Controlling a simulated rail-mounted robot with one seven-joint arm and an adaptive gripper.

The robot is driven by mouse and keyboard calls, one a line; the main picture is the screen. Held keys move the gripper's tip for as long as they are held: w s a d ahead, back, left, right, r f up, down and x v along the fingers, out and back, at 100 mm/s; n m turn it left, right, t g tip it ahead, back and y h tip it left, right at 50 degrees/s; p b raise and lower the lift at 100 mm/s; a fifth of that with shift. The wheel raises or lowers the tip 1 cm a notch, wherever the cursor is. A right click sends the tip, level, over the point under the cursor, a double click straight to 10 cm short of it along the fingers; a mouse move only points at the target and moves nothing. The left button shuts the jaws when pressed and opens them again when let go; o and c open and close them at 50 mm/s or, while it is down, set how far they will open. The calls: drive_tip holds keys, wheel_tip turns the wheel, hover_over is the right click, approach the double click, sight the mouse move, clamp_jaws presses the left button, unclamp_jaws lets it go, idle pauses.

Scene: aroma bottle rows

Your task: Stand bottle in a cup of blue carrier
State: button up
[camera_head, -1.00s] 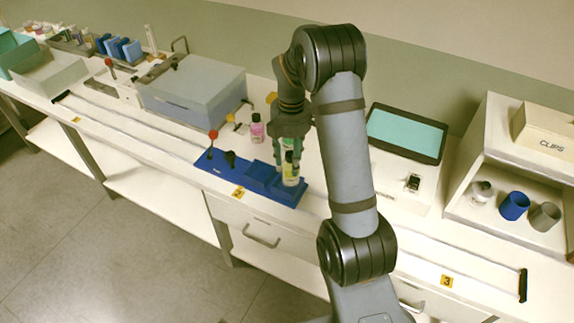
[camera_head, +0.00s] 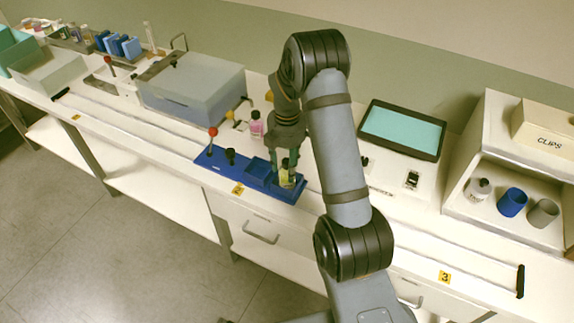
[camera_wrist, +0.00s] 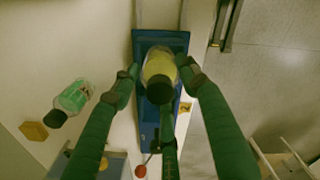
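The bottle (camera_head: 287,178) has a yellow body and a dark cap. It is upright at the right end of the blue carrier (camera_head: 222,170). In the wrist view the bottle (camera_wrist: 160,66) is seen from above, over the far part of the carrier (camera_wrist: 176,38). My gripper (camera_head: 285,167) points down around the bottle. Its green fingers stand close on both sides in the wrist view (camera_wrist: 159,72) and appear shut on it. The bottle's base is hidden, so I cannot tell whether it rests on the cup floor. A square blue cup (camera_head: 259,171) lies just left of it.
A pink bottle (camera_head: 256,128) stands behind the carrier. A green-labelled bottle (camera_wrist: 74,96) is left of my gripper in the wrist view. A red-knobbed lever (camera_head: 213,132) rises at the carrier's left. A grey box (camera_head: 195,85) and a screen (camera_head: 403,130) stand farther back.

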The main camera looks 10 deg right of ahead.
drive_tip(key=o, duration=0.3)
drive_tip(key=shift+o, duration=0.2)
drive_tip(key=shift+r, duration=0.1)
drive_tip(key=shift+r, duration=0.65)
wheel_tip(320, 180, up, 11)
drive_tip(key=shift+f, duration=0.1)
drive_tip(key=shift+c, duration=0.5)
idle(0.4)
